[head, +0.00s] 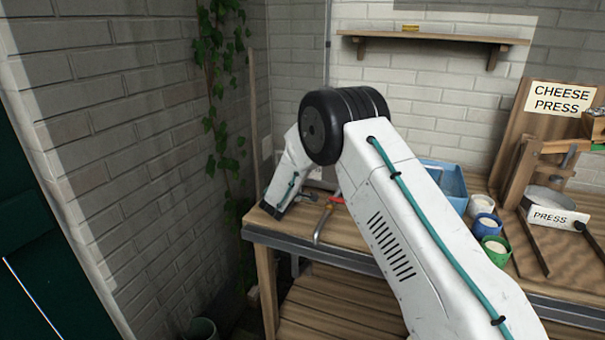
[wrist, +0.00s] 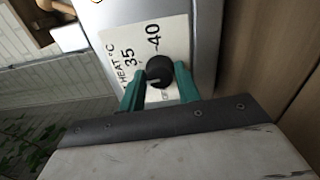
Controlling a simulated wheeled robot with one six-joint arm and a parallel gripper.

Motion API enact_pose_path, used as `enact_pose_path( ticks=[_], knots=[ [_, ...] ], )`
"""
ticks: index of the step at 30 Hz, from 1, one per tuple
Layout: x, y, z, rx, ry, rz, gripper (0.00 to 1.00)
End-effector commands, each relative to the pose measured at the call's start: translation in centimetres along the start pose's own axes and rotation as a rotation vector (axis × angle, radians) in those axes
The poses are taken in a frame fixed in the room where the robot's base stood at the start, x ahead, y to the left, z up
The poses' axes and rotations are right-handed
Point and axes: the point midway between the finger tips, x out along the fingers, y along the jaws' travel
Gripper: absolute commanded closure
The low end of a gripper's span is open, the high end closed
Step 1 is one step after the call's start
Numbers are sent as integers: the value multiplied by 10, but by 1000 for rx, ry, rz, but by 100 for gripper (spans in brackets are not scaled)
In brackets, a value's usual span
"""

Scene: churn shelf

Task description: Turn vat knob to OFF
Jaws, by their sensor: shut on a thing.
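The vat knob (wrist: 159,69) is a round black knob on a pale dial plate (wrist: 126,62) in the wrist view. The plate reads "HEAT °C" with 35 and 40, turned sideways in the picture. My gripper (wrist: 158,84) has its two teal fingers on either side of the knob and is shut on it. A small light mark shows on the knob's lower edge, but I cannot tell which setting it points to. No OFF label is readable. In the head view my arm hides the knob and the gripper.
A wooden workbench (head: 350,252) carries a red-handled tool (head: 331,210), a blue bin (head: 444,182), several small cups and a cheese press (head: 553,218) at the right. A brick wall (head: 110,110) stands close on the left. A wooden shelf (head: 433,36) hangs above.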

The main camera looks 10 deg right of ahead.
Motion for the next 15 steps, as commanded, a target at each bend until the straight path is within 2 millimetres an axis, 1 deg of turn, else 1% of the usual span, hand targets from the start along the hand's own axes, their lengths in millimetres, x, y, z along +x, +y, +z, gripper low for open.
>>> enact_pose_path(
  ticks=[15],
  knots=[
    [-1, -1, -1, -489, 3, -1, 90]
  ],
)
